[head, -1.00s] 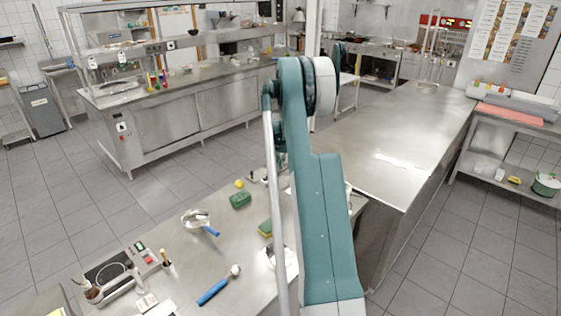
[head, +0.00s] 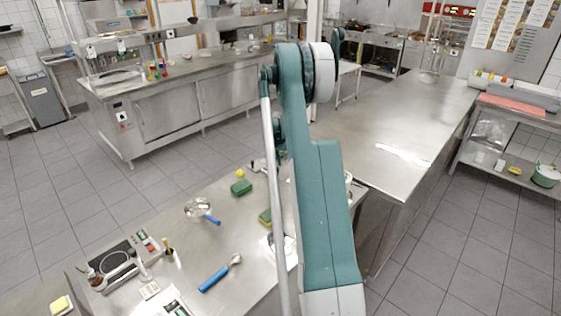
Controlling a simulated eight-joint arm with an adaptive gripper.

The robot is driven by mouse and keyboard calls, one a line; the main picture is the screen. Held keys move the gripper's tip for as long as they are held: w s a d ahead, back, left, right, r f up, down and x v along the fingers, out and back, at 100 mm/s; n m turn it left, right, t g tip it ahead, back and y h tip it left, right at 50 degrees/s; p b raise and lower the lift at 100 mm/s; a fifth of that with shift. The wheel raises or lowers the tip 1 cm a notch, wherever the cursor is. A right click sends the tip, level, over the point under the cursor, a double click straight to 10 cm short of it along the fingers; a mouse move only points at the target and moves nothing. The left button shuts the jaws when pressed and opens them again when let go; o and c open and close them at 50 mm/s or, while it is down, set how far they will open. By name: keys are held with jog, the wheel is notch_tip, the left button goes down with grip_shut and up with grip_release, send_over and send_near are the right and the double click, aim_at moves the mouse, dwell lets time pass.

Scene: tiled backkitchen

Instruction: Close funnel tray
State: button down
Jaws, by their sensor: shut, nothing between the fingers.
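I cannot make out a funnel tray in the head view; it may be hidden behind my arm or out of frame. My green and white arm rises through the middle of the picture and covers part of the steel counter (head: 185,245). My gripper is not visible; the upper arm blocks the area behind it. A shiny metal bowl-like utensil with a blue handle (head: 198,207) lies on the counter, left of my arm. I cannot tell whether it belongs to the tray.
A long steel table (head: 385,145) stands right of my arm. Tiled floor (head: 120,195) is clear at left.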

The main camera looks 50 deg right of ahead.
jog(key=shift+a+f+b, duration=0.1)
jog(key=shift+a+b, duration=1.15)
jog(key=shift+a, duration=1.25)
jog(key=shift+a, duration=0.1)
jog(key=shift+w, duration=0.1)
jog(key=d, duration=0.1)
jog(key=w+d, duration=0.1)
jog(key=d+b, duration=0.1)
jog(key=d, duration=0.1)
jog(key=shift+w+d, duration=0.1)
jog(key=shift+w, duration=0.25)
jog(key=v, duration=1)
